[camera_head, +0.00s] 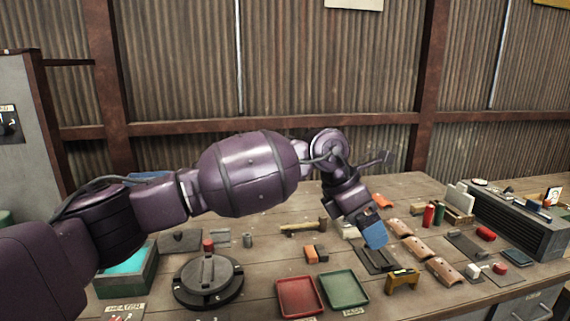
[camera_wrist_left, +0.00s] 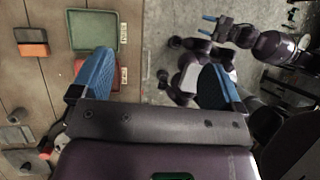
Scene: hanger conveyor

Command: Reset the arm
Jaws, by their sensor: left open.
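My left arm reaches in from the left across the workbench (camera_head: 262,248) in the head view. Its wrist is bent, and the left gripper (camera_head: 375,226) points down above the bench, left of the curved tan pieces. In the left wrist view the left gripper (camera_wrist_left: 157,82) has its two blue fingers wide apart with nothing between them. My right gripper (camera_wrist_left: 208,25) shows small at the top of that view, its two blue fingertips apart and empty, away from the bench. It is not seen in the head view.
A red tray (camera_head: 299,297) and a green tray (camera_head: 343,291) lie at the bench front. A round dark fixture (camera_head: 208,282) stands left of them. Curved tan pieces (camera_head: 421,249) and a dark slotted unit (camera_head: 520,222) are at right. Open floor (camera_wrist_left: 160,130) shows beside the bench.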

